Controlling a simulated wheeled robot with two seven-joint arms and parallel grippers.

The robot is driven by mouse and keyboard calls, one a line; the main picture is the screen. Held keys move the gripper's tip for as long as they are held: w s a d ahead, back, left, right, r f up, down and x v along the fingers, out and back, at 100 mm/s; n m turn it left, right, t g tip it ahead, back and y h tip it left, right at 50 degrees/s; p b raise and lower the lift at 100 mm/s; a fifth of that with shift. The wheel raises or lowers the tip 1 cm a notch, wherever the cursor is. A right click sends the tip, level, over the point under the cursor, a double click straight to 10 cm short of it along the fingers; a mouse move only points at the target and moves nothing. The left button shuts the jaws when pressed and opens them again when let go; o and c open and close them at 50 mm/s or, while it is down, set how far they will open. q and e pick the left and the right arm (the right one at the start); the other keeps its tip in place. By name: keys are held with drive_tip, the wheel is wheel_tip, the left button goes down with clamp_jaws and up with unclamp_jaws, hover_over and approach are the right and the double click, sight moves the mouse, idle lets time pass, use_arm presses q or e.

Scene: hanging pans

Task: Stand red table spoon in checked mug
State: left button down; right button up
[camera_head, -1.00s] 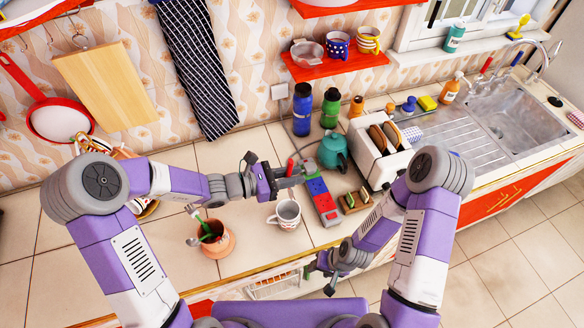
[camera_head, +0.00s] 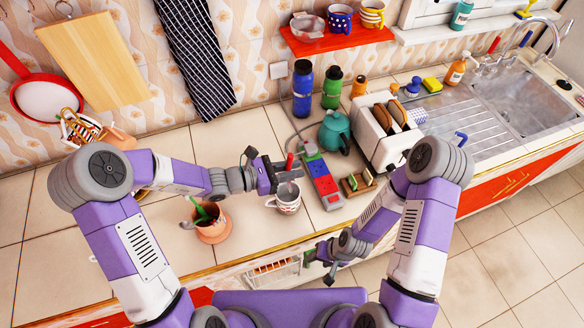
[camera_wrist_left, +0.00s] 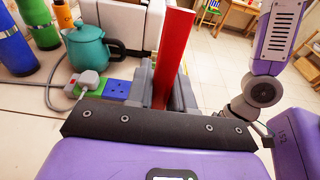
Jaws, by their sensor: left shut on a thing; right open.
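The checked mug (camera_head: 284,204), pale with reddish marks, stands upright on the counter near its front edge. My left gripper (camera_head: 284,176) is shut on the red table spoon (camera_head: 289,162), just above the mug's far rim. The spoon's red handle sticks up from the jaws and is roughly upright; it also shows in the left wrist view (camera_wrist_left: 174,50). The gripper hides the spoon's lower end, and I cannot tell whether it is inside the mug. My right gripper (camera_head: 322,262) is open and empty, low in front of the counter.
A terracotta pot (camera_head: 213,230) with utensils stands left of the mug. A power strip (camera_head: 322,180) lies to its right, with a teal teapot (camera_head: 335,132) and a toaster (camera_head: 385,145) behind. Bottles (camera_head: 303,90) stand at the back. Bare counter lies behind the pot.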

use_arm(q)
drive_tip(key=shift+f+b, duration=2.05)
drive_tip(key=shift+f, duration=0.6)
drive_tip(key=c, duration=0.9)
unclamp_jaws()
drive_tip(key=shift+a, duration=0.1)
drive_tip(key=v, duration=0.7)
drive_tip(key=shift+s+a+p, duration=0.1)
drive_tip(key=shift+a+p, duration=0.1)
drive_tip(key=shift+p, duration=0.1)
drive_tip(key=shift+r, duration=0.1)
